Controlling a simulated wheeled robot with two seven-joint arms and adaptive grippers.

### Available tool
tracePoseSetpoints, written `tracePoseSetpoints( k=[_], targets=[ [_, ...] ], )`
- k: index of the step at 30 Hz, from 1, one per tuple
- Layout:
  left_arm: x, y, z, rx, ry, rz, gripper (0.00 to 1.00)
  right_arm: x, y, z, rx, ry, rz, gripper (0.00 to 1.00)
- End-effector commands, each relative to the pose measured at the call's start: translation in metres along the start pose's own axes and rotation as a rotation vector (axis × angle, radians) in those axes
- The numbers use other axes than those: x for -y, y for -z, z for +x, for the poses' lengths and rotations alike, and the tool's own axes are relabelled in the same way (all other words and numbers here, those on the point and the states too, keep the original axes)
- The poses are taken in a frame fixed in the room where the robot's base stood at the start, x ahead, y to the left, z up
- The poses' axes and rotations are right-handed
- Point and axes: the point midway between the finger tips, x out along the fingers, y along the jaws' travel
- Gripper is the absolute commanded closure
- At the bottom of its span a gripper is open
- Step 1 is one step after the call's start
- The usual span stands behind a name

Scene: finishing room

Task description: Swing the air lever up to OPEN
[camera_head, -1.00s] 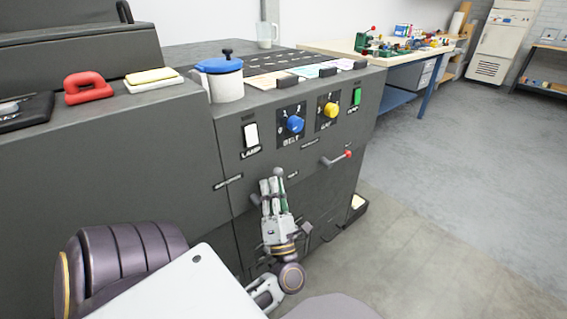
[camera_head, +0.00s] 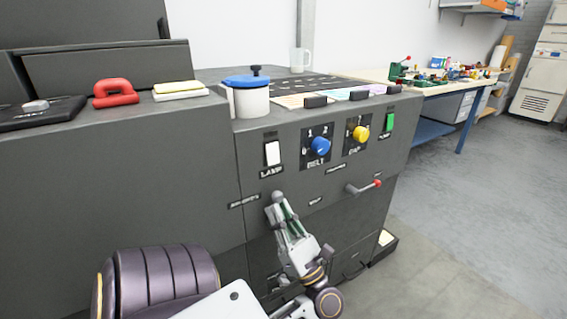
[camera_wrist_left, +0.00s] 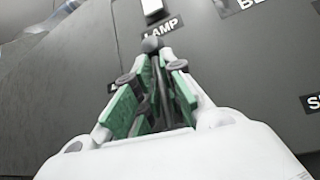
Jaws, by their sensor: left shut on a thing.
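A lever with a grey ball knob (camera_head: 278,196) is on the front of the dark machine, below the white LAMP switch (camera_head: 272,153). My left gripper (camera_head: 284,215) is shut on its handle, reaching up from below and leaning left. The knob pokes out just past the fingertips, and now points nearly up. The wrist view also shows the knob (camera_wrist_left: 152,45) beyond the green-padded fingers (camera_wrist_left: 152,80). The fingers hide most of the handle. Labels beside the lever are too small or cut off to read fully. My right gripper is not in view.
A second lever with a red knob (camera_head: 376,184) is to the right. A blue BELT dial (camera_head: 320,146), a yellow dial (camera_head: 361,133) and a green switch (camera_head: 390,122) are above. A blue-lidded pot (camera_head: 250,98) stands on top. Floor at right is clear.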

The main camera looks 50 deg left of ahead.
Motion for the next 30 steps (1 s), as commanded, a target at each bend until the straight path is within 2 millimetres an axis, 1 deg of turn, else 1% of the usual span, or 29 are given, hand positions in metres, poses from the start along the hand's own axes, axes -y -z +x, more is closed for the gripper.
tracePoseSetpoints(
  k=[6,17,18,21,23,30],
  targets=[
    [-0.0024,0.0002,0.0016,-0.010,-0.034,-0.032,1.00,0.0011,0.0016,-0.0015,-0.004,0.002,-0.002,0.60],
    [-0.0030,0.0004,0.0017,-0.012,-0.038,-0.036,1.00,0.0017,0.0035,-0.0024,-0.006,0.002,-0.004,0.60],
    [-0.0030,0.0004,0.0017,-0.012,-0.037,-0.036,0.86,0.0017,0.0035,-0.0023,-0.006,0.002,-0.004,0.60],
    [-0.0031,0.0003,0.0017,-0.011,-0.037,-0.036,0.74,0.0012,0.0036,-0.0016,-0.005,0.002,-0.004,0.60],
    [-0.0030,0.0003,0.0016,-0.011,-0.037,-0.035,0.67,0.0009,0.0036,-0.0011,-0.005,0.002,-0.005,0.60],
    [-0.0027,0.0004,0.0009,-0.010,-0.035,-0.034,0.67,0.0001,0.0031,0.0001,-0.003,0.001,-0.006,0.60]
  ],
)
